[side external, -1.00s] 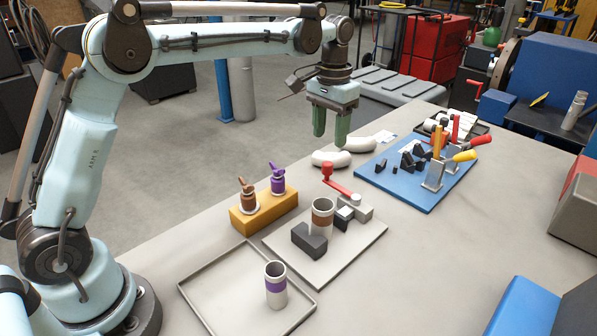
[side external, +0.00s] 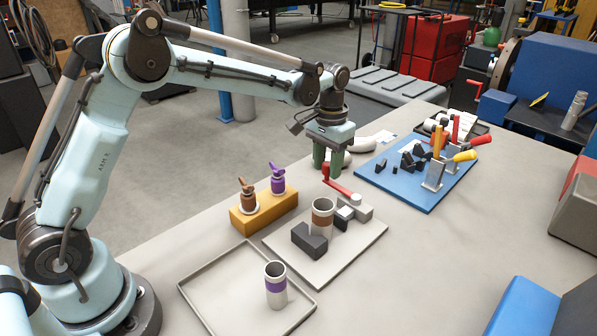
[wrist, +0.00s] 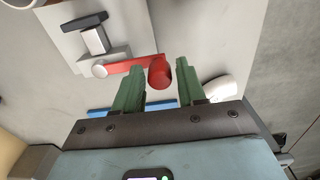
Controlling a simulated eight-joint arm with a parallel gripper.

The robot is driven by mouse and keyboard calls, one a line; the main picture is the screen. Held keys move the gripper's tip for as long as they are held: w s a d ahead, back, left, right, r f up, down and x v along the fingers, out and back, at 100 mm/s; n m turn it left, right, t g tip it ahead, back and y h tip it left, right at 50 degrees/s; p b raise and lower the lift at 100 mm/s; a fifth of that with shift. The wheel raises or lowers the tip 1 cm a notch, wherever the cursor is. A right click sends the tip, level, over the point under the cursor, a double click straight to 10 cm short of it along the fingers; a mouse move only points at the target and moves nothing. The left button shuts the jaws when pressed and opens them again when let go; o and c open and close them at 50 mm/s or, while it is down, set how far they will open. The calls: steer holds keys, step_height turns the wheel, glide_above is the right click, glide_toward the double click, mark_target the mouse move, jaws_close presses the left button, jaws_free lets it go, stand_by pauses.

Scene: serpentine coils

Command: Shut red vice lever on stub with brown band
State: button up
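The red vice lever (side external: 342,188) has an upright knob and a flat arm over the grey vice block (side external: 362,208). In the wrist view the red lever (wrist: 130,66) runs from a pale pivot at left to its knob. The stub with the brown band (side external: 322,217) stands upright on the vice plate, between the dark jaw (side external: 310,241) and the small movable jaw (side external: 343,217). Whether the jaws touch it I cannot tell. My gripper (wrist: 158,72) is open, with the knob between or just beyond its green fingertips. In the side view my gripper (side external: 328,165) is low behind the knob.
A tray (side external: 215,310) holds a stub with a purple band (side external: 276,285). An orange block (side external: 262,212) carries brown and purple fittings to the left of the vice. A blue board (side external: 420,185) with toggle clamps lies at right. White curved pipes (side external: 375,140) lie behind my gripper.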

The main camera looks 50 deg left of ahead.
jaws_close()
steer(key=shift+w, duration=0.1)
steer(key=w+d+m, duration=0.6)
steer(key=w+m, duration=0.2)
steer(key=m, duration=0.7)
steer(key=shift+d, duration=0.15)
stand_by(0.4)
steer(key=shift+r, duration=0.1)
steer(key=shift+o, duration=1.4)
jaws_free()
